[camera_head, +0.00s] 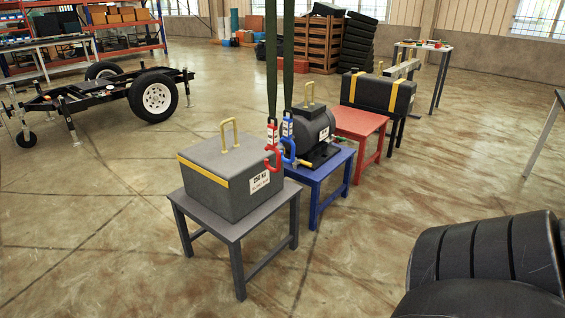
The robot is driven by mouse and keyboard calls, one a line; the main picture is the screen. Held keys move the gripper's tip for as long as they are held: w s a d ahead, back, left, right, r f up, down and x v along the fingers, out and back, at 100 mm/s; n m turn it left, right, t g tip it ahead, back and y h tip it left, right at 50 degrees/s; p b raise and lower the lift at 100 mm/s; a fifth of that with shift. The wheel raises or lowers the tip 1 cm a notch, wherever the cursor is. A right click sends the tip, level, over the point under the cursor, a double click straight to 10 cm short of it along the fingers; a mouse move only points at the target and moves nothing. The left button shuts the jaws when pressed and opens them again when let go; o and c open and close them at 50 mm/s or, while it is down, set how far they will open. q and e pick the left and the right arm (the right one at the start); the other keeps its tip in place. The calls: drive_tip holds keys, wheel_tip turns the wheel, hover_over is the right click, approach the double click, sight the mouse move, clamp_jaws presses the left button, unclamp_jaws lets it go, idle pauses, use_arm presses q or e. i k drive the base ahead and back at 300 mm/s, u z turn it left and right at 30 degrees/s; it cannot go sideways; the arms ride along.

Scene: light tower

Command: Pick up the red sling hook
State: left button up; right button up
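A red sling hook (272,150) hangs on a dark green strap (272,60) at the middle of the head view. Its curved lower end is in front of the right upper edge of a grey box. A blue sling hook (288,140) hangs close beside it on the right, on a second green strap. I cannot tell whether the two hooks touch. Neither of my grippers shows. A black ribbed part of my own arm (490,255) fills the lower right corner, apart from the hooks.
The grey box (215,190) with a yellow handle stands on a grey table (240,230). Behind are a dark motor (312,130) on a blue table (320,172), a red table (358,122) and a black tank (375,93). A wheeled trailer chassis (110,92) stands left. The front floor is clear.

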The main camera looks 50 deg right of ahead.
sight(272, 128)
drive_tip(key=z, duration=1.5)
drive_tip(key=i, duration=0.55)
